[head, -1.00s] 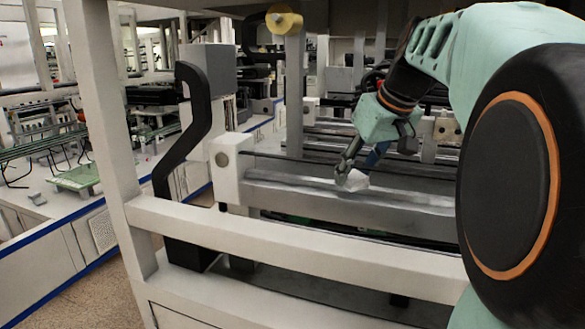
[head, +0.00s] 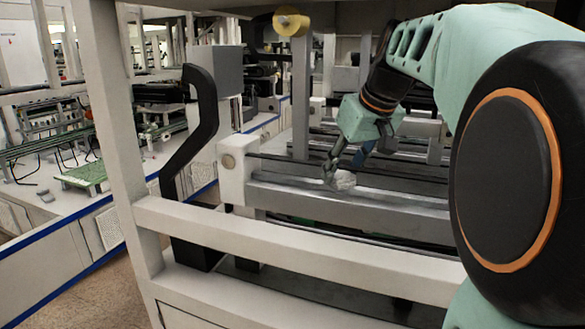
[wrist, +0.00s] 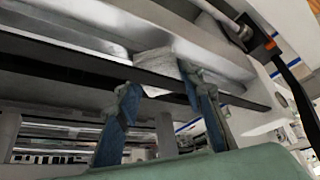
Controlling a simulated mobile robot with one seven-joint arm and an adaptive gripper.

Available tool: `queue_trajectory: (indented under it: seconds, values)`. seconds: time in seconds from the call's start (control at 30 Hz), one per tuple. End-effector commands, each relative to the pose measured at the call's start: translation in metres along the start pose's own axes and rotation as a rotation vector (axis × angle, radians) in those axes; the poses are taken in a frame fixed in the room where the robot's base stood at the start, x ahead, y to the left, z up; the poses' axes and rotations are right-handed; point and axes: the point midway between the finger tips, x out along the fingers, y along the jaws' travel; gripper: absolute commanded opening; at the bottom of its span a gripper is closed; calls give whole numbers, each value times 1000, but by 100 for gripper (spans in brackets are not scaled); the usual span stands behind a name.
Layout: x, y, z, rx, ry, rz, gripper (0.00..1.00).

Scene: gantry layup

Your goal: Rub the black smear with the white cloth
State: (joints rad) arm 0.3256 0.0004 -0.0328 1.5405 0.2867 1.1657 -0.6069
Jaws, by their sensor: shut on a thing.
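The white cloth (head: 345,181) is a small crumpled bundle at the fingertips of my gripper (head: 331,172). In the head view it is down at the top of a long grey beam (head: 400,207), seemingly touching it. In the wrist view the cloth (wrist: 155,66) shows between and beyond the two blue fingers of my gripper (wrist: 160,88), which are shut on it. I cannot make out the black smear in either view; the cloth or fingers may hide it.
A white end block (head: 232,165) stands at the beam's left end, left of my gripper. A pale frame rail (head: 300,250) and upright post (head: 115,130) stand in front. A black curved bracket (head: 200,120) rises at left. The beam's right stretch is clear.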

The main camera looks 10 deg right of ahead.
Motion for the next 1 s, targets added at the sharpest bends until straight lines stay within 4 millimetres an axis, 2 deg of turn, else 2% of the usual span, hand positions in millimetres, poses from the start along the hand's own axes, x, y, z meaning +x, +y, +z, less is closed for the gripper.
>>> queue_trajectory:
  seconds: [0.1,0.5,0.87,1.0]
  values:
    - [-15,0,-8,0,2,1,16]
    - [-49,1,-28,0,3,2,16]
    - [-50,1,-28,0,3,2,16]
    - [-57,1,-33,0,4,2,16]
